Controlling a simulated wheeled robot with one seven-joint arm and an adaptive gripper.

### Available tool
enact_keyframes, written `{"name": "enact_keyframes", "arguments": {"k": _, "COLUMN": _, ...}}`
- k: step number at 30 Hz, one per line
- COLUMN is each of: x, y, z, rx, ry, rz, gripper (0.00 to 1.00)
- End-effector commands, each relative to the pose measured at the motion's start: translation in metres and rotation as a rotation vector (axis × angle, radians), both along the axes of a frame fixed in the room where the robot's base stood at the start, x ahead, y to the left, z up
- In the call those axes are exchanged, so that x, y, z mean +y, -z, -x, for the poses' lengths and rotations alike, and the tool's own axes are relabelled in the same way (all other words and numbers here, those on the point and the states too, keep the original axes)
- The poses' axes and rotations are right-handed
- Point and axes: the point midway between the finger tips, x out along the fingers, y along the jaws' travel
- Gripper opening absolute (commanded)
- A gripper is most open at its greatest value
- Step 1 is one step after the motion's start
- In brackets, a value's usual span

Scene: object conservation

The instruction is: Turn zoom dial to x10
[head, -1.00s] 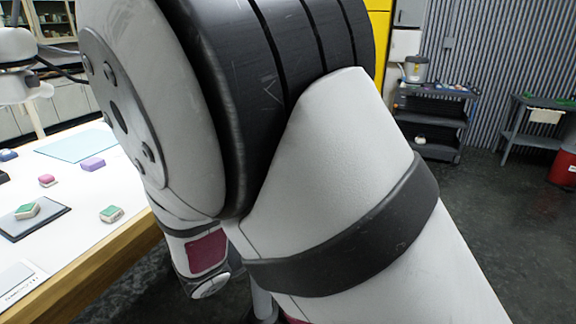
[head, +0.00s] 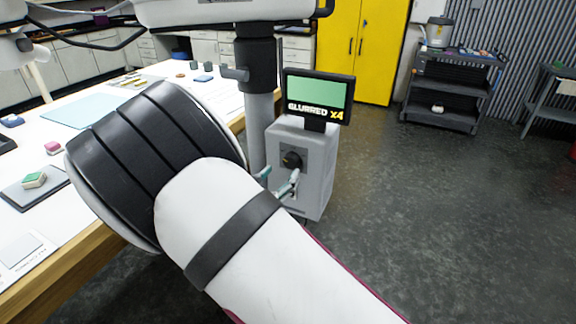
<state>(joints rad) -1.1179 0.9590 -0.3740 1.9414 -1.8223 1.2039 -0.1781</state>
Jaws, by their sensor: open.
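The black zoom dial (head: 291,160) sits on the front of a grey control box (head: 315,165). The screen (head: 319,95) above the box is green and reads "BLURRED X4". My gripper (head: 278,181) is just below the dial in the head view, with its fingers apart and nothing seen between them. The fingertips are close to the dial; I cannot tell whether they touch it. Most of my gripper and wrist is hidden behind my own white and black arm.
A white table (head: 60,238) with wooden edges stands at the left, with a grey tray (head: 52,190) and small coloured blocks on it. A grey post (head: 257,120) stands beside the control box. A dark cart (head: 440,100) is at the back right. The right floor is clear.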

Motion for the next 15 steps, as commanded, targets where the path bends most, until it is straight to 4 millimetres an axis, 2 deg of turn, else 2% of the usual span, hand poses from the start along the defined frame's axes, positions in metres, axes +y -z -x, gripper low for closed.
{"name": "enact_keyframes", "arguments": {"k": 6, "x": -0.013, "y": 0.0, "z": -0.034, "rx": 0.0, "ry": 0.003, "rz": -0.001, "gripper": 0.57}}
{"name": "enact_keyframes", "arguments": {"k": 15, "x": -0.018, "y": 0.001, "z": -0.05, "rx": 0.001, "ry": 0.0, "rz": 0.0, "gripper": 0.57}}
